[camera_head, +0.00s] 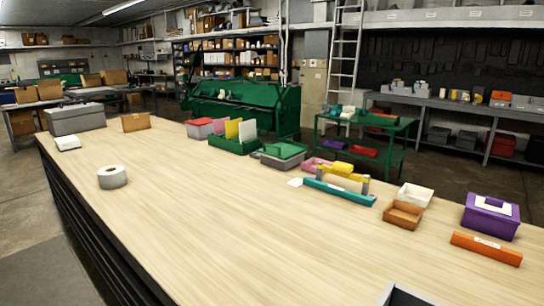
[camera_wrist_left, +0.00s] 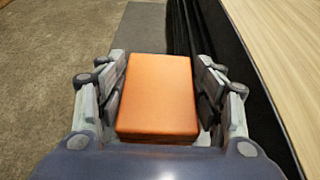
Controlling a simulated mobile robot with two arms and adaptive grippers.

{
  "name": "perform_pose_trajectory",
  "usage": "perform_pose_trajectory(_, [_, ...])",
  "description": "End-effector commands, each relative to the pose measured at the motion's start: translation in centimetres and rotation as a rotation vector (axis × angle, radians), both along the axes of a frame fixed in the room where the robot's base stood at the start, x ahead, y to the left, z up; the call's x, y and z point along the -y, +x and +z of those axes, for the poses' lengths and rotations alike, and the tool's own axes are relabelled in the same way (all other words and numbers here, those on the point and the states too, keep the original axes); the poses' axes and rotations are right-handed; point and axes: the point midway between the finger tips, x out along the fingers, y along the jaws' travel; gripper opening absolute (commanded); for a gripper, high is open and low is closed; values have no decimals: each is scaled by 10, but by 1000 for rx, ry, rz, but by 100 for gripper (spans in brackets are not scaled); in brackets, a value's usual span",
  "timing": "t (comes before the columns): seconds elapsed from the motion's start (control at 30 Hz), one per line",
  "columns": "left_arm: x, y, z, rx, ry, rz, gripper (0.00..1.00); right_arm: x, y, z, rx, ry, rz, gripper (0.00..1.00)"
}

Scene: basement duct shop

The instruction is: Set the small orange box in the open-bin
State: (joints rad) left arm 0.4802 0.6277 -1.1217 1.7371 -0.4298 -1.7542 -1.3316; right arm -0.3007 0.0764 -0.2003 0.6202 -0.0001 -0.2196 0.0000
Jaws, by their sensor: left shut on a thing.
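The small orange box (camera_wrist_left: 157,95) is held between the two fingers of my left gripper (camera_wrist_left: 160,80) in the left wrist view. The fingers press on its left and right sides. The box is over the floor, beside the dark side of the workbench. Neither gripper shows in the head view. Several open containers stand on the bench, and I cannot tell which is the open-bin: a brown open box (camera_head: 403,215), a white open box (camera_head: 415,195), and a grey open-topped container (camera_head: 400,296) cut off at the bottom edge.
The wooden bench top (camera_head: 230,215) is mostly clear in the middle. A tape roll (camera_head: 112,177) lies at left. A purple box (camera_head: 490,216) and an orange bar-shaped item (camera_head: 486,248) lie at right. A teal tray (camera_head: 340,192) and a green bin (camera_head: 233,145) stand along the far edge.

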Motion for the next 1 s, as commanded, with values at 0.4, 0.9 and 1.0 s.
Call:
perform_pose_trajectory(0.4, [71, -16, 12, 2, -9, -161, 33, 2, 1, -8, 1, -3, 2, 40])
perform_pose_trajectory(0.9, [149, -86, 93, 7, -14, -378, 33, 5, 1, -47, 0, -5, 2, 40])
perform_pose_trajectory(1.0, [143, -97, 105, 4, -9, -374, 33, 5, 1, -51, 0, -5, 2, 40])
